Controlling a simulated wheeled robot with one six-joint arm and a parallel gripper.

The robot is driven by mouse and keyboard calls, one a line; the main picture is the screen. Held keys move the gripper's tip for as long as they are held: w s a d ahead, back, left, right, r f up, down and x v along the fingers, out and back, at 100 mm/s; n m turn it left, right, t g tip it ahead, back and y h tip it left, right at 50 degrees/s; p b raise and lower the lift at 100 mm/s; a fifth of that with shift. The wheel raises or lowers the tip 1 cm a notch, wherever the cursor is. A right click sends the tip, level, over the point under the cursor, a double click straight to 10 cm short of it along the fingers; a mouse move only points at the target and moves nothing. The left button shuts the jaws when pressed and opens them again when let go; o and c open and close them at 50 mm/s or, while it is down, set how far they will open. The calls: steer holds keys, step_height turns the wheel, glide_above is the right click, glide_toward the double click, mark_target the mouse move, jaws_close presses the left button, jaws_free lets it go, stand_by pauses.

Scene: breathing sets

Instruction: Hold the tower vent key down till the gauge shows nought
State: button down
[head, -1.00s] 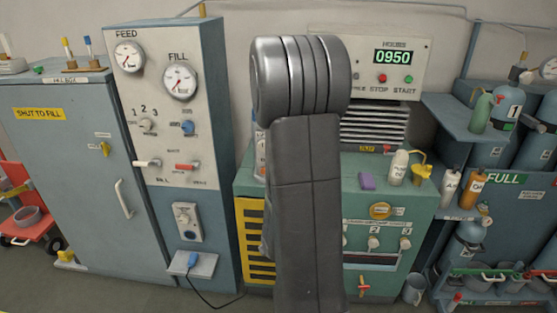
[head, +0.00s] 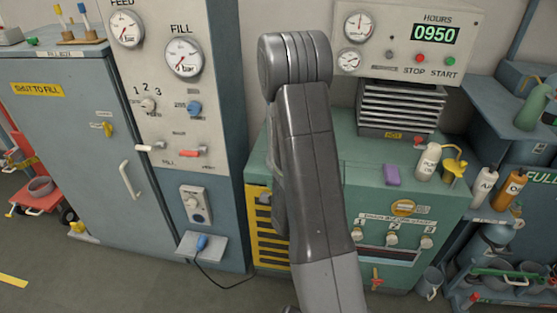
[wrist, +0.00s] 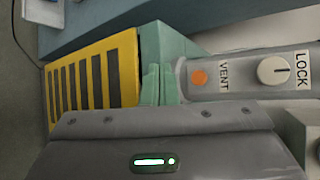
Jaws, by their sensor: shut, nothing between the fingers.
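An orange round key (wrist: 199,77) marked VENT sits on a grey panel in the wrist view, beside a white knob (wrist: 273,70) marked LOCK. My gripper (wrist: 160,85) shows as two green-tipped fingers, close together and empty, left of the vent key and apart from it. In the head view my arm hides the gripper and the vent key. Two dials, an upper gauge (head: 359,26) and a lower gauge (head: 350,61), are on the hours panel; their readings are too small to tell. I cannot tell which gauge is the tower's.
A yellow grille (head: 258,232) fronts the green cabinet (head: 345,165). FEED (head: 126,27) and FILL (head: 183,57) dials are on the grey panel at left. Bottles (head: 427,162) and a purple block (head: 392,175) stand on the cabinet top. Open floor (head: 110,275) shows at lower left.

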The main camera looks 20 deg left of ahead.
steer(key=w+a+p, duration=0.2)
steer(key=w, duration=0.6)
steer(key=shift+w, duration=0.3)
steer(key=shift+w, duration=0.1)
stand_by(1.8)
steer(key=shift+w+a, duration=0.1)
steer(key=shift+w, duration=0.2)
steer(key=shift+w+a, duration=0.15)
steer(key=shift+w, duration=0.45)
stand_by(4.1)
